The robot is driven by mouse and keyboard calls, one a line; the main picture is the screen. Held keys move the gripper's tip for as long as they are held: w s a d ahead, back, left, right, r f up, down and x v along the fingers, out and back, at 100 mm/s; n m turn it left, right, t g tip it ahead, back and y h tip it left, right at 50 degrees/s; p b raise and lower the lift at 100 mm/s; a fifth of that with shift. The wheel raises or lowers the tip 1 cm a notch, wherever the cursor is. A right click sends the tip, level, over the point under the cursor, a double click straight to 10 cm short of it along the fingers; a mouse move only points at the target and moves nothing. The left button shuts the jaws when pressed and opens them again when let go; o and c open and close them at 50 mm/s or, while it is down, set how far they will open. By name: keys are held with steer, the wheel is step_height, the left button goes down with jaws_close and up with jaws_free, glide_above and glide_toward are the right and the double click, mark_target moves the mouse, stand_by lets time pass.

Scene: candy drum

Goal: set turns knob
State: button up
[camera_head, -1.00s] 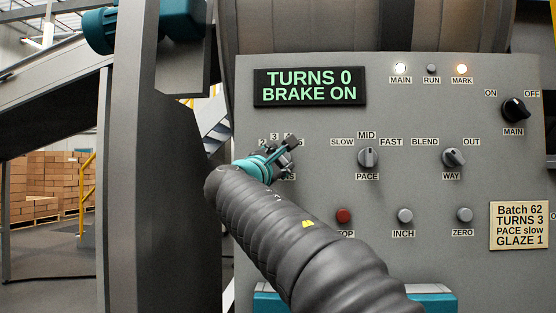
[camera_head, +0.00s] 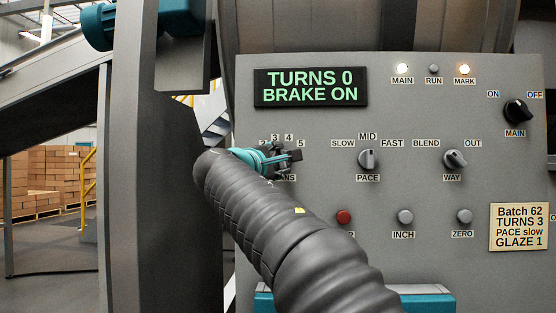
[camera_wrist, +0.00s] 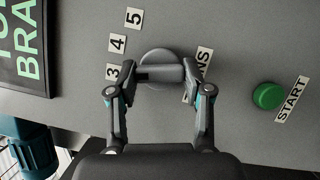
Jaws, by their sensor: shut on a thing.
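The turns knob (camera_wrist: 160,58) is a round grey dial with a raised bar, seen in the wrist view. My gripper (camera_wrist: 159,72) is shut on it, one finger at each end of the bar. The bar runs between the 3 label (camera_wrist: 112,72) and the TURNS label, partly covered; the left finger hides its end near the 3. In the head view my gripper (camera_head: 285,157) mostly hides the knob, below the labels 3, 4 and 5. The display (camera_head: 310,87) reads TURNS 0, BRAKE ON. The batch plate (camera_head: 518,226) reads TURNS 3.
Right of my gripper are the PACE knob (camera_head: 368,159), WAY knob (camera_head: 455,159) and MAIN switch (camera_head: 517,111). Below are a red button (camera_head: 344,217), INCH button (camera_head: 405,217) and ZERO button (camera_head: 464,215). A green START button (camera_wrist: 268,96) shows in the wrist view. A grey post (camera_head: 155,220) stands left.

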steer(key=o, duration=1.2)
steer(key=shift+c, duration=0.2)
steer(key=v, duration=1.2)
steer(key=shift+a, duration=0.1)
